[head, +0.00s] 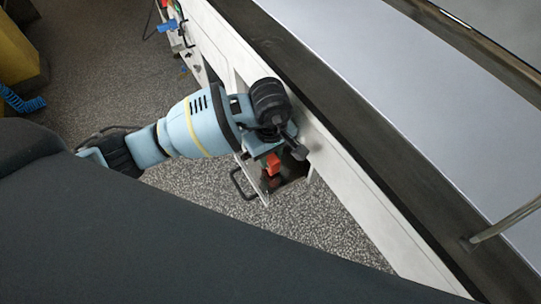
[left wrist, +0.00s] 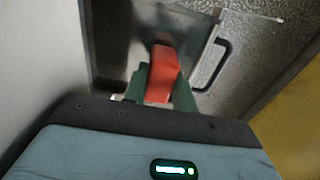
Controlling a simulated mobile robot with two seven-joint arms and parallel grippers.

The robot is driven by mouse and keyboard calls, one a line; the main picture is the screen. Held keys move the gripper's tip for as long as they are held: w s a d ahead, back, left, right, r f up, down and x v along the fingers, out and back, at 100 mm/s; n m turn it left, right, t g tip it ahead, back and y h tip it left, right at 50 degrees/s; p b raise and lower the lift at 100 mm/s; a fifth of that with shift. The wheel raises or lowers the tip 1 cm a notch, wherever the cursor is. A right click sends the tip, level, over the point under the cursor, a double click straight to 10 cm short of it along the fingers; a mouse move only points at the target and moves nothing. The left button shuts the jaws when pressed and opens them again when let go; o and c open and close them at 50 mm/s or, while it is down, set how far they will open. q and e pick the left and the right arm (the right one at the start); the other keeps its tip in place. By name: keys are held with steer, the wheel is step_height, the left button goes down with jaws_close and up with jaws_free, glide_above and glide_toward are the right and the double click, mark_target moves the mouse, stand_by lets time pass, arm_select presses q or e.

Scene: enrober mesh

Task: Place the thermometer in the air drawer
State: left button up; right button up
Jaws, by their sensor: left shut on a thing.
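The thermometer (head: 272,163) shows as a red-orange body under my left gripper (head: 268,156). In the left wrist view, the red body (left wrist: 162,68) is between the green fingers of my left gripper (left wrist: 160,88), which is shut on it. The air drawer (head: 254,184) stands pulled out from the white machine side, with a black handle at its front. The thermometer is over the open drawer. In the left wrist view, the drawer's metal floor (left wrist: 118,50) lies beyond it; I cannot tell whether they touch. My right gripper is not in view.
The white machine frame (head: 340,168) runs diagonally beside my left gripper, with a dark rail and pale belt (head: 400,75) behind it. A blue item (head: 167,26) is at the frame's far end. Speckled floor (head: 100,70) is open at left.

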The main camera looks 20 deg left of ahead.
mark_target(271, 156)
arm_select(q)
steer(key=shift+f, duration=0.35)
steer(key=shift+f, duration=0.15)
steer(key=o, duration=1)
step_height(271, 156, up, 12)
steer(key=shift+p, duration=0.3)
